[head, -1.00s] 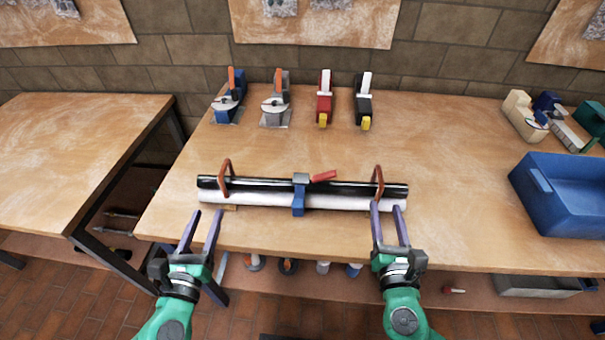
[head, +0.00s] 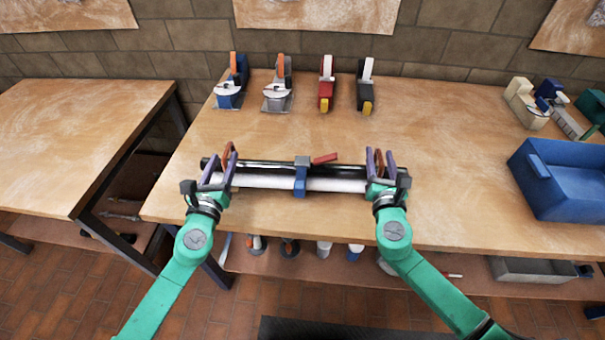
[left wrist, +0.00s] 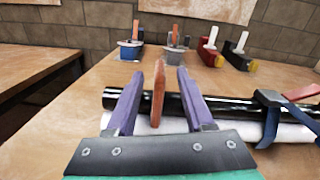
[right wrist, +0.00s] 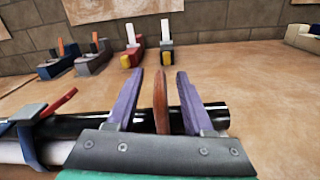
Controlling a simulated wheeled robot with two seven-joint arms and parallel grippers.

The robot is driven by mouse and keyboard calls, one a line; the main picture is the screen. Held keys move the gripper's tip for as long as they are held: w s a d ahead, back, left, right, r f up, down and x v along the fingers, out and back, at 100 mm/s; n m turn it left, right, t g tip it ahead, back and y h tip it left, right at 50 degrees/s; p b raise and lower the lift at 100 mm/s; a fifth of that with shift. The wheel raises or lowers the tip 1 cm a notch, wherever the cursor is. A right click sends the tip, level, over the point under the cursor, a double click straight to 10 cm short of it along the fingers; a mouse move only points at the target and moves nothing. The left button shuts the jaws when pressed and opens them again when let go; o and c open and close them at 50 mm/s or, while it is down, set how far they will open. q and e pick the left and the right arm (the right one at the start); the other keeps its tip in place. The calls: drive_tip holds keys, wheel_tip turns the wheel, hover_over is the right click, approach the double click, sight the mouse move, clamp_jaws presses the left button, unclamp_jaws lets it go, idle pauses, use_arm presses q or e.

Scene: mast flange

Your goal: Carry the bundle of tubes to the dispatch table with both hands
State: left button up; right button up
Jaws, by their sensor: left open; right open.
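The bundle of tubes (head: 330,184), one black and one white, lies across the wooden table, bound at the middle by a blue strap (head: 300,181) with a red lever. A red-brown loop handle stands near each end. My left gripper (head: 225,163) is open, its purple fingers on either side of the left handle (left wrist: 158,92). My right gripper (head: 380,161) is open, its fingers on either side of the right handle (right wrist: 160,100). In both wrist views gaps show between fingers and handle, narrower on the right one. The white tube is partly hidden by my grippers.
A blue bin (head: 562,180) and more tools are at the right. Another wooden table (head: 75,135) stands at the left, across a gap. The tabletop behind the bundle is clear.

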use_arm(q)
drive_tip(key=shift+w+d, duration=0.1)
drive_tip(key=shift+w, duration=1.05)
use_arm(e)
drive_tip(key=shift+w+d, duration=0.1)
drive_tip(key=shift+w, duration=1.05)
use_arm(q)
clamp_jaws()
use_arm(e)
clamp_jaws()
